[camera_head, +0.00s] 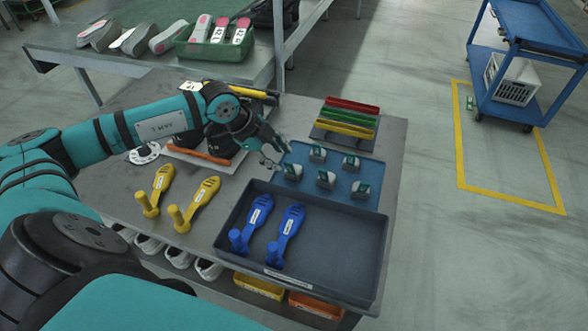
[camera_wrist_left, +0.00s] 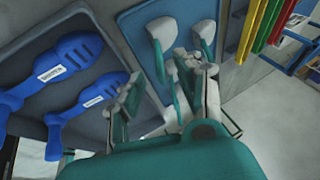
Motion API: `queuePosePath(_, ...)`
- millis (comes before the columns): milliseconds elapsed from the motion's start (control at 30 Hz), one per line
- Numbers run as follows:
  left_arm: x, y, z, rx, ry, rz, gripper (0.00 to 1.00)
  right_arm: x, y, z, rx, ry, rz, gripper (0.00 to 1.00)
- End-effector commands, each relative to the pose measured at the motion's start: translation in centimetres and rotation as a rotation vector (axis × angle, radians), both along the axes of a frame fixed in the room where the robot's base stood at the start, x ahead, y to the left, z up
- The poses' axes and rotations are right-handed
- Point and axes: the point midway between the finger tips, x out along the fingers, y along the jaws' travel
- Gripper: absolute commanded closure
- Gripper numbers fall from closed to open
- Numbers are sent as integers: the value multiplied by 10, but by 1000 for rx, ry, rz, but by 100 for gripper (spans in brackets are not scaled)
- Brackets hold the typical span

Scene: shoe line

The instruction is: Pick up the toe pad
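Several small grey pads with green parts, which look like the toe pads (camera_head: 293,171), stand on a blue mat (camera_head: 338,200) at the table's right side. My left gripper (camera_head: 275,153) is at the mat's upper left corner, close to the nearest pads and above the table. In the left wrist view, the left gripper (camera_wrist_left: 162,88) has its two fingers apart. Two pads (camera_wrist_left: 163,32) show beyond the fingertips; the further one (camera_wrist_left: 205,33) is at the right. Something pale and green lies low between the fingers, partly hidden. My right gripper is not in view.
A dark tray (camera_head: 340,235) with two blue shoe-shaped tools (camera_head: 287,232) is in front of the mat. Two yellow ones (camera_head: 197,200) lie left of it. Red, green and yellow bars (camera_head: 347,118) stand behind the mat. A blue cart (camera_head: 530,45) is far right.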

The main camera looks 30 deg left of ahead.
Motion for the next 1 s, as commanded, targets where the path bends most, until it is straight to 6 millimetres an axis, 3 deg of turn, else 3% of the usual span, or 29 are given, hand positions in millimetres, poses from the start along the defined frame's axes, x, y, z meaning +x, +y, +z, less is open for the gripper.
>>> queuePosePath(400, 21, -21, -39, -1, -1, 1, 64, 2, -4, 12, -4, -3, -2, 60)
queuePosePath(667, 22, -22, -44, 0, -1, 0, 64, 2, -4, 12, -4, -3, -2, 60)
queuePosePath(1000, 22, -22, -43, 0, -1, 0, 100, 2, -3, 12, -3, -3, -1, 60)
